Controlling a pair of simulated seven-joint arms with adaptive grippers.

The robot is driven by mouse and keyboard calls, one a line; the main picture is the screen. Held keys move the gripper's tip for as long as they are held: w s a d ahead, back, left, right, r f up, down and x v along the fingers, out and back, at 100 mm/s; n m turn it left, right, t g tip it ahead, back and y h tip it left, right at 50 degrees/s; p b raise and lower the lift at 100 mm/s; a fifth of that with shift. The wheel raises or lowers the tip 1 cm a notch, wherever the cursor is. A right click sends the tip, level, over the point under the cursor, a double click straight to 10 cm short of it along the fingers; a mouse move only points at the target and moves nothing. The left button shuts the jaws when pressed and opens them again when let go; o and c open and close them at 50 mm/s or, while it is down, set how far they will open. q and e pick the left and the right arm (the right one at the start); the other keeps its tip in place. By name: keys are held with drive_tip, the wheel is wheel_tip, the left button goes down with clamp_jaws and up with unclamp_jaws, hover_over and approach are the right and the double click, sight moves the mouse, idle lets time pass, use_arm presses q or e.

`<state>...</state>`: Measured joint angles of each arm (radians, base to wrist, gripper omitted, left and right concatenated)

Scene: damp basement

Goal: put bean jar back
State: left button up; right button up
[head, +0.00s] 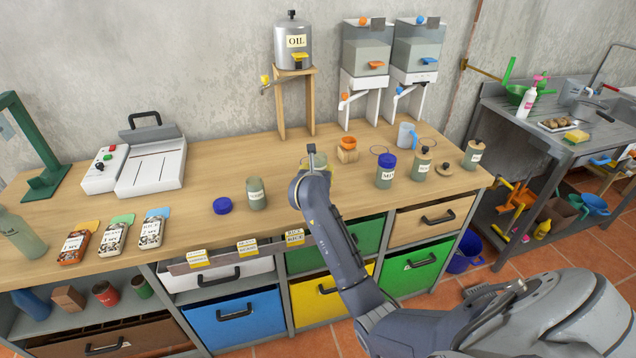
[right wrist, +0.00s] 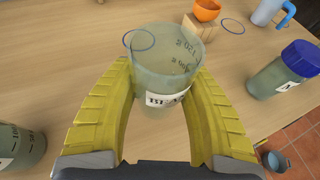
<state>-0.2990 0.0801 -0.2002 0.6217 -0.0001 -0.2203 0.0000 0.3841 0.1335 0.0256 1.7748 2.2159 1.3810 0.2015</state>
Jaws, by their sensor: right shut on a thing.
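My right gripper (head: 312,160) is over the back middle of the wooden counter, reaching away from me. In the right wrist view its yellow fingers (right wrist: 165,115) are shut on a pale green see-through jar, the bean jar (right wrist: 167,75), one finger on each side. The jar looks upright, with no lid on it, and its white label is partly hidden and starts "BEA". In the head view the gripper mostly hides the jar. Whether its base touches the counter is unclear. A blue ring mark (right wrist: 140,40) lies on the counter just behind and left of the jar. My left gripper is not in view.
A blue-lidded jar (head: 386,172) and two more jars (head: 420,166) (head: 473,154) stand to the right. An open jar (head: 256,194) and a loose blue lid (head: 222,205) are to the left. An orange cup (head: 347,143) on a wooden block stands behind.

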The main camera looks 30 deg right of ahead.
drive_tip(key=shift+f, duration=2.3)
drive_tip(key=o, duration=1.4)
drive_tip(key=shift+f, duration=0.15)
drive_tip(key=shift+r, duration=0.2)
drive_tip(key=v, duration=1.2)
